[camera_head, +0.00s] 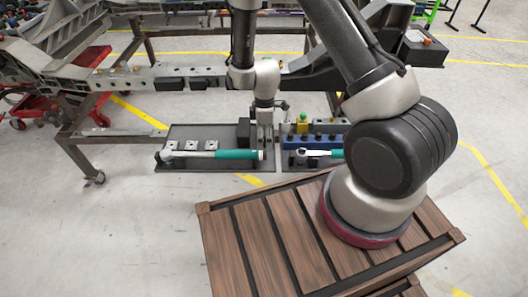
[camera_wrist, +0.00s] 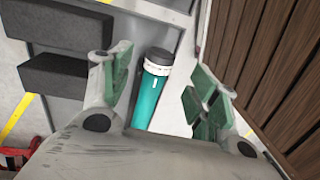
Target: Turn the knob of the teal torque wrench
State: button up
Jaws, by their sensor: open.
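The torque wrench with a teal handle (camera_head: 237,154) lies flat in the left dark tray, its silver shaft to the left and its handle end to the right. My gripper (camera_head: 265,135) points down over the right end of that handle. In the wrist view, the teal handle (camera_wrist: 148,98) ends in a pale knob with a dark rim (camera_wrist: 158,57). The knob shows between the two spread fingers of my gripper (camera_wrist: 160,72), with gaps on both sides. The fingers are open and hold nothing. The lower part of the handle is hidden by my gripper body.
The left tray (camera_head: 180,163) also holds several small metal plates and a dark block (camera_head: 243,132). Dark blocks (camera_wrist: 55,75) show in the wrist view. A second teal-handled tool (camera_head: 318,153) lies in the right tray. A slatted wooden surface (camera_head: 290,235) is in front.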

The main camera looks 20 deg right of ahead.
aim_at(265, 150)
jog(key=f, duration=0.7)
jog(key=shift+s+a+f, duration=0.15)
jog(key=shift+s, duration=0.25)
jog(key=c, duration=1)
